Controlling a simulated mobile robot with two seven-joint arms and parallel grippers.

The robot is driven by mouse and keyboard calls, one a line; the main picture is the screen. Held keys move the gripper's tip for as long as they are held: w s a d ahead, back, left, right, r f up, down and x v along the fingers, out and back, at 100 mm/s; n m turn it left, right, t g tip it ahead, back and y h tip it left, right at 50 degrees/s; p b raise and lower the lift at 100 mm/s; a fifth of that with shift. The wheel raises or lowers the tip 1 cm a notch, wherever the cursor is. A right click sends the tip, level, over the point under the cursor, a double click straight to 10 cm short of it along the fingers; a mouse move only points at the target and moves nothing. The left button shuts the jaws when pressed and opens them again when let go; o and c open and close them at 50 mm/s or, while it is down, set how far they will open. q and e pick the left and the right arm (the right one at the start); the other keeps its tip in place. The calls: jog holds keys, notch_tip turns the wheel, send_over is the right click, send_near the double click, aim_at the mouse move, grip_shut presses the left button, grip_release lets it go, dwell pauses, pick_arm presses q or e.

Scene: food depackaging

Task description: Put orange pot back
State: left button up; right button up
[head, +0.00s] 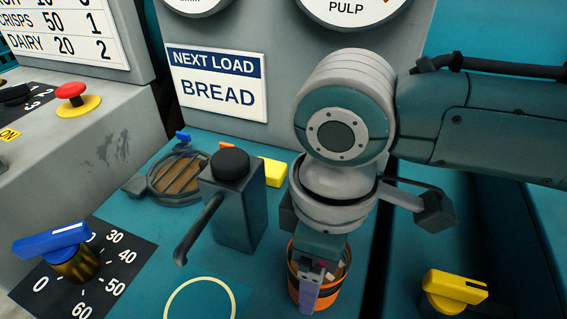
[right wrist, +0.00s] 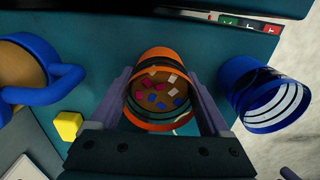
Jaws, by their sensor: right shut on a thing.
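The orange pot (head: 332,295) with dark bands is below my right arm in the head view, mostly hidden by the gripper. In the right wrist view the orange pot (right wrist: 158,61) sits between the two fingers, with small pink, white and blue pieces inside. My right gripper (head: 309,292) is shut on it; its fingers (right wrist: 173,100) lie on either side of the pot. I cannot tell whether the pot touches the teal surface. My left gripper is not in view.
A pale ring (head: 199,311) is marked on the teal surface left of the pot. A dark grey post with a lever (head: 235,205) stands close left. A yellow knob (head: 452,288) is at right. In the right wrist view, a blue pot (right wrist: 237,86) is at right.

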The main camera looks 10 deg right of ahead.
jog(key=o, duration=1.3)
jog(key=shift+f, duration=0.1)
notch_tip(320, 180, up, 12)
jog(key=p, duration=0.2)
jog(key=shift+r+p, duration=0.2)
jog(key=shift+p, duration=0.15)
